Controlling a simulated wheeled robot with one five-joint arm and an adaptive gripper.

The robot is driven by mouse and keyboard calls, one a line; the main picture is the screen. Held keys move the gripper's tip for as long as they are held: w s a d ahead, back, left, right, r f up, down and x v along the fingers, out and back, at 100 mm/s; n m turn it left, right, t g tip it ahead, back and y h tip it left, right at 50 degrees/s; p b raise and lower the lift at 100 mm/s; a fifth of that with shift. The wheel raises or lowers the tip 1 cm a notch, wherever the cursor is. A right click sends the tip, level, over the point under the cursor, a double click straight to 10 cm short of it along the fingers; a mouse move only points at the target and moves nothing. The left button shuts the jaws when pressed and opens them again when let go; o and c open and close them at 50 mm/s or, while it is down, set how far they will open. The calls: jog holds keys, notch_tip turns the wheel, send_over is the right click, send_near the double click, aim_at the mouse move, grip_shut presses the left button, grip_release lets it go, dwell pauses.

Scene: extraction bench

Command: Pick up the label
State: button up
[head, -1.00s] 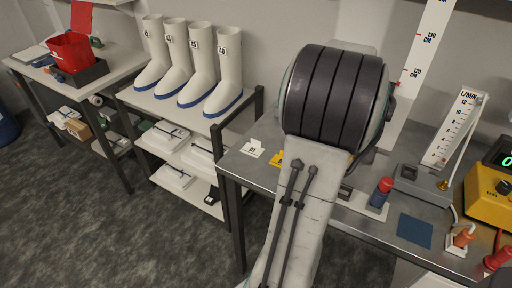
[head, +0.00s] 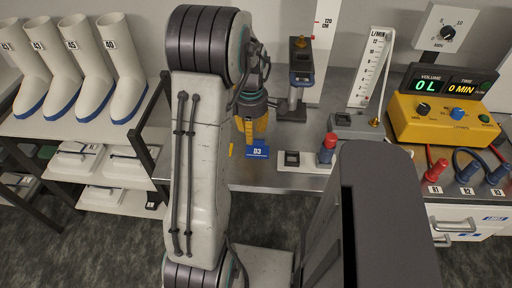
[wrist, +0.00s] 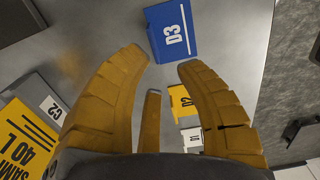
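Several small label cards lie on the grey metal bench. A blue label marked D3 (head: 258,151) stands just in front of my gripper in the head view. In the wrist view the D3 label (wrist: 171,32) is at the top, just beyond my fingertips. A yellow label (wrist: 181,100) and a white label (wrist: 191,138) show between the fingers, lower down; the yellow one also shows as a sliver in the head view (head: 231,150). My gripper (wrist: 163,62) has orange-yellow fingers spread apart, with nothing held. In the head view the fingers (head: 250,136) are partly hidden.
A grey C2 piece and a yellow sample sign (wrist: 25,140) stand left in the wrist view. A blue-grey device (head: 300,72) stands behind the gripper. A red-capped item (head: 328,148) and yellow control box (head: 445,115) are to the right. The boot shelf (head: 70,120) is left.

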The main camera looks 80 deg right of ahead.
aim_at(257, 149)
jog(key=shift+d+f, duration=0.1)
jog(key=shift+f, duration=2)
jog(key=shift+c, duration=0.3)
grip_shut()
